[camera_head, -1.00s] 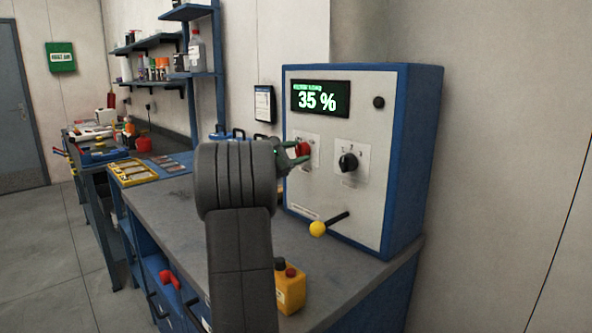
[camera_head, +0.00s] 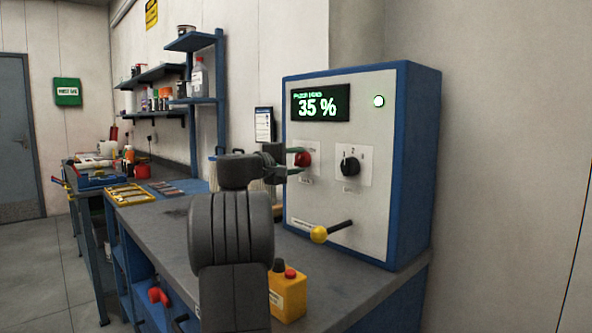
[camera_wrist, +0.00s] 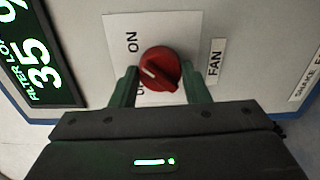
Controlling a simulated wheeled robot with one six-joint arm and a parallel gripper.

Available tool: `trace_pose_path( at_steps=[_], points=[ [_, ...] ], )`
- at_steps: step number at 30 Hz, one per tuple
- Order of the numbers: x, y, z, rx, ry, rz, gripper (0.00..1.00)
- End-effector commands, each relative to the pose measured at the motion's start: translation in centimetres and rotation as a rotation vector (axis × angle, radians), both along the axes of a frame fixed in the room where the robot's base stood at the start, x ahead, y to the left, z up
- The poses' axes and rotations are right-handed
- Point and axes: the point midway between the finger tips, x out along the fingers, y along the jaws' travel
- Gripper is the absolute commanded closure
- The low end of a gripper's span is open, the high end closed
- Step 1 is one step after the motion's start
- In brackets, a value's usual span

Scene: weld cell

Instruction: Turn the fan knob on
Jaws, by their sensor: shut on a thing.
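The red fan knob (camera_head: 303,159) is on the white front of a blue-framed cabinet (camera_head: 340,207), left of a black knob (camera_head: 350,166). In the wrist view, the fan knob (camera_wrist: 160,68) has a white mark on its left side, beside the ON label (camera_wrist: 131,42); another label is partly hidden by a finger. A FAN label (camera_wrist: 214,62) is to its right. My gripper (camera_wrist: 160,88) is shut on the knob, with one green finger on each side. A small lamp (camera_head: 379,101) at the cabinet's upper right glows greenish white.
A display (camera_head: 320,103) reads 35 %. A lever with a yellow ball (camera_head: 319,234) sticks out below the knobs. A yellow box with a red button (camera_head: 288,294) is at the bench's front edge. The grey bench top (camera_head: 150,220) has clear room on the left.

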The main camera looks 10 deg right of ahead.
Motion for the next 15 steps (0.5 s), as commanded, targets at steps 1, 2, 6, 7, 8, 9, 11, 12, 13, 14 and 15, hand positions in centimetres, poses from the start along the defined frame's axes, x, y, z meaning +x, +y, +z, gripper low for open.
trace_pose_path(
  at_steps=[1, 2, 6, 7, 8, 9, 11, 12, 13, 14, 15],
  points=[
    [0.02, 0.00, -0.29, 0.010, -0.013, -0.001, 0.81],
    [0.02, 0.00, -0.27, 0.015, -0.020, -0.001, 0.81],
    [0.02, -0.01, -0.23, 0.032, -0.045, -0.001, 0.81],
    [0.02, -0.01, -0.22, 0.035, -0.048, -0.001, 0.81],
    [0.02, -0.01, -0.21, 0.037, -0.050, -0.001, 0.81],
    [0.02, -0.02, -0.19, 0.038, -0.053, -0.001, 0.81],
    [0.02, -0.02, -0.18, 0.040, -0.055, -0.001, 0.81],
    [0.02, -0.02, -0.17, 0.041, -0.056, -0.001, 0.81],
    [0.02, -0.02, -0.16, 0.041, -0.056, -0.001, 0.81],
    [0.02, -0.02, -0.16, 0.041, -0.056, -0.001, 0.81],
    [0.02, -0.02, -0.16, 0.041, -0.056, -0.001, 0.81]
  ],
)
